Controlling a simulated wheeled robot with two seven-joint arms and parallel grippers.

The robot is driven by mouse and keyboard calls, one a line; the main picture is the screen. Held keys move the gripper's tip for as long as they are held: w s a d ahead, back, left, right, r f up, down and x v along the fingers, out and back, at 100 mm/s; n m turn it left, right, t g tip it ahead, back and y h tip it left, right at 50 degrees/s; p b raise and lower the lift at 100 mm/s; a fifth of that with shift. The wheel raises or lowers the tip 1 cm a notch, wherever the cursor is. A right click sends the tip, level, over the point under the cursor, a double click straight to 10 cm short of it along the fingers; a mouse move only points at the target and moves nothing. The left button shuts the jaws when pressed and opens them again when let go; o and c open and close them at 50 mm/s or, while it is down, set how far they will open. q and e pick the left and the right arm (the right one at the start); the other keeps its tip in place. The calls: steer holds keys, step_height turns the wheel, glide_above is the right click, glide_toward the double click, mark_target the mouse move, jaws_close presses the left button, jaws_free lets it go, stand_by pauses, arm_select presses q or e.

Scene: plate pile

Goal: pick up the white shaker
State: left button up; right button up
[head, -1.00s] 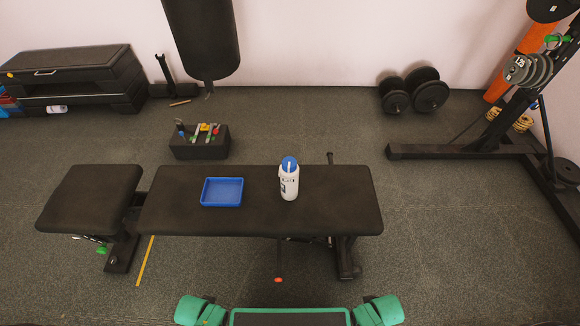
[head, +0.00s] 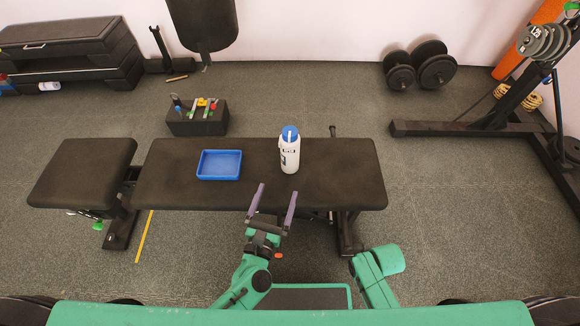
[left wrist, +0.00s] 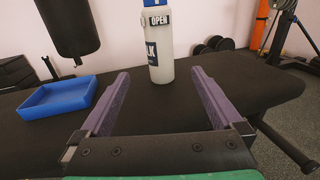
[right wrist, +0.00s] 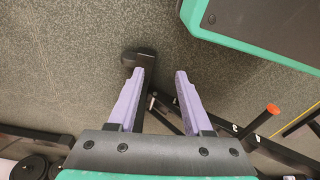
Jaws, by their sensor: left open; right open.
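The white shaker (head: 290,155) with a blue lid stands upright on the black bench (head: 340,180), right of the blue tray. In the left wrist view the shaker (left wrist: 160,50) stands beyond the fingertips, roughly between them, with its top cut off. My left gripper (head: 271,200) is open and empty at the bench's near edge, short of the shaker. In the left wrist view its purple fingers (left wrist: 158,82) are spread wide. My right gripper (right wrist: 160,78) is open and empty, seen only in the right wrist view, with the floor and a dark bench leg beyond it.
The blue tray (head: 219,164) sits on the bench left of the shaker. A black box (head: 197,121) with small tools stands on the floor behind. Dumbbells (head: 419,66) and a weight rack (head: 470,128) are at the right. The bench right of the shaker is clear.

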mark_target(288, 161)
arm_select(q)
steer(key=x, duration=1.4)
steer(key=shift+w+r, duration=0.2)
steer(key=shift+w, duration=0.05)
steer(key=shift+r, duration=0.1)
jaws_close()
